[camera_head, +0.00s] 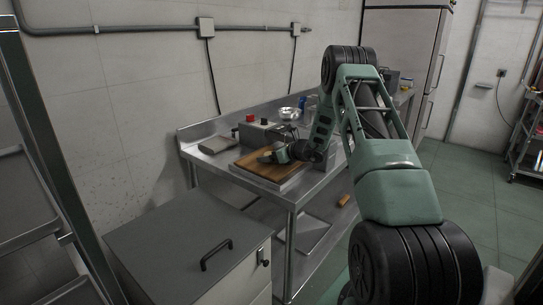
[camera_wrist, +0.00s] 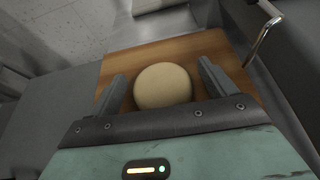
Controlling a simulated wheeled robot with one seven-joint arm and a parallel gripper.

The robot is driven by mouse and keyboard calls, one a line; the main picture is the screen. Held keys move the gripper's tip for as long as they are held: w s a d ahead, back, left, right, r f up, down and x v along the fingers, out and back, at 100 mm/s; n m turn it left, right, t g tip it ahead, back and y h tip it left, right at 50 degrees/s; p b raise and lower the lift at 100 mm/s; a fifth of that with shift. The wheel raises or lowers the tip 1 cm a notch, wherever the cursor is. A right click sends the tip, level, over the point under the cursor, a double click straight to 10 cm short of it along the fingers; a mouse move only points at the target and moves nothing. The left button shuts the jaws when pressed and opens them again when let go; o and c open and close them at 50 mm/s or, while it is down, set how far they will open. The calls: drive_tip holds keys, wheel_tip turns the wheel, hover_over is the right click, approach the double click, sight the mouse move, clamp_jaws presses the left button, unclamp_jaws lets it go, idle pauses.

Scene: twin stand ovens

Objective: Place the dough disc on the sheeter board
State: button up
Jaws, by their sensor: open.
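The dough disc (camera_wrist: 163,86) is pale, round and smooth. In the wrist view it lies over the brown wooden sheeter board (camera_wrist: 118,70), with board visible around its far side. My gripper (camera_wrist: 162,72) is open, with one finger on each side of the disc and a small gap showing at each side. The near edge of the disc comes close to my gripper's palm. In the head view the board (camera_head: 247,165) sits on the steel table, and my gripper (camera_head: 271,155) is low over it. The disc is mostly hidden by my gripper there.
A control box with a red button (camera_head: 250,118) stands behind the board. A metal bowl (camera_head: 289,113) is farther back on the steel table (camera_head: 208,168). A grey chest with a black handle (camera_head: 180,235) stands in front.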

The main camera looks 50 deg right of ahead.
drive_tip(key=shift+r, duration=0.15)
drive_tip(key=b+v, duration=0.1)
drive_tip(key=v, duration=1.1)
drive_tip(key=w+a+r+n+g+y, duration=0.15)
drive_tip(key=a+n+g+y, duration=0.4)
drive_tip(key=a, duration=1.15)
drive_tip(key=a+r+n+g+y, duration=0.25)
drive_tip(key=a+n, duration=0.65)
drive_tip(key=a, duration=0.9)
drive_tip(key=s+a+r+n+g+h, duration=0.1)
drive_tip(key=s+a+n+g+h, duration=0.35)
drive_tip(key=s+a+n, duration=1)
drive_tip(key=s+a+n+h, duration=0.2)
drive_tip(key=s+a+n, duration=0.1)
drive_tip(key=s+n, duration=0.4)
drive_tip(key=s+a+n+h, duration=0.2)
drive_tip(key=s+n, duration=0.4)
drive_tip(key=s, duration=0.3)
drive_tip(key=shift+a+n+g, duration=0.4)
drive_tip(key=shift+a+g, duration=0.05)
drive_tip(key=shift+a, duration=0.1)
